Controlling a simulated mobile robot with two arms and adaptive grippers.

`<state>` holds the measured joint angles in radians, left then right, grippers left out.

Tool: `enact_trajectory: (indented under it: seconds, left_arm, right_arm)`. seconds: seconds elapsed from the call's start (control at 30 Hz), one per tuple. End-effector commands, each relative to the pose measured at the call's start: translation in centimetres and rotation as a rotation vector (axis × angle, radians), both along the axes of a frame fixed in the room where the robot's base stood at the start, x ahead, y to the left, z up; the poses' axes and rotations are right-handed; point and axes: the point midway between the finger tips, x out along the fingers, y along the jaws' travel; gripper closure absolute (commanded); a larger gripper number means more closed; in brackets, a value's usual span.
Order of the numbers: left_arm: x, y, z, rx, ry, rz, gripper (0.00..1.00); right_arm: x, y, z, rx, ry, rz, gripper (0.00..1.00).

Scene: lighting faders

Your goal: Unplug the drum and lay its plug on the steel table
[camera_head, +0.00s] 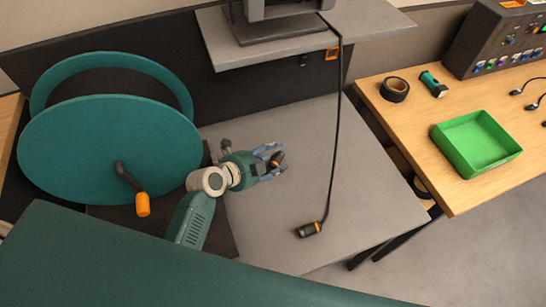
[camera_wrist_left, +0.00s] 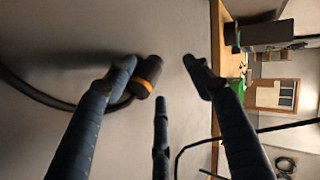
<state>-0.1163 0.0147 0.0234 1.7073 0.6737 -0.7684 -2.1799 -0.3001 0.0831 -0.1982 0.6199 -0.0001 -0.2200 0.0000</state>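The teal cable drum (camera_head: 108,150) with an orange-knobbed crank stands at the left in the head view. My left gripper (camera_head: 276,161) reaches right over the grey steel table (camera_head: 365,190). Its fingers (camera_wrist_left: 163,68) are spread apart in the left wrist view. A dark plug (camera_head: 278,158) lies near the fingertips; in the wrist view this plug with an orange band (camera_wrist_left: 148,74) is beside the left finger, partly covered by it. Its cable curves away left. I cannot tell whether the plug touches the table. My right gripper is not in view.
Another black plug with an orange band (camera_head: 309,230) lies on the table, its cable (camera_head: 338,120) running up to the shelf (camera_head: 365,20). An orange-framed socket (camera_head: 331,54) is on the back panel. A green tray (camera_head: 475,143) and tape roll (camera_head: 395,89) are on the wooden table at right.

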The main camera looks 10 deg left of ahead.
Motion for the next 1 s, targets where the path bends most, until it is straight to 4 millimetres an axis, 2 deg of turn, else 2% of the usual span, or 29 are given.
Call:
enact_trajectory:
  seconds: [0.27,0.37,0.73,0.83,1.0]
  left_arm:
    - [0.0,0.0,0.4,0.002,-0.001,-0.002,0.48]
    - [0.0,0.0,1.6,0.003,-0.003,-0.003,0.48]
    - [0.1,0.0,8.4,0.003,-0.004,-0.002,0.48]
    - [0.0,0.0,9.4,0.003,-0.003,-0.002,0.48]
    - [0.0,0.0,10.0,0.001,0.001,-0.001,0.48]
  right_arm:
    - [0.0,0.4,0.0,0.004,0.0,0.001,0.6]
    - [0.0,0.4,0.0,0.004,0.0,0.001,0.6]
    - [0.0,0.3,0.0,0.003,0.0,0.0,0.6]
    - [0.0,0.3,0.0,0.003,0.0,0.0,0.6]
    - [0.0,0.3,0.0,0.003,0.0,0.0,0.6]
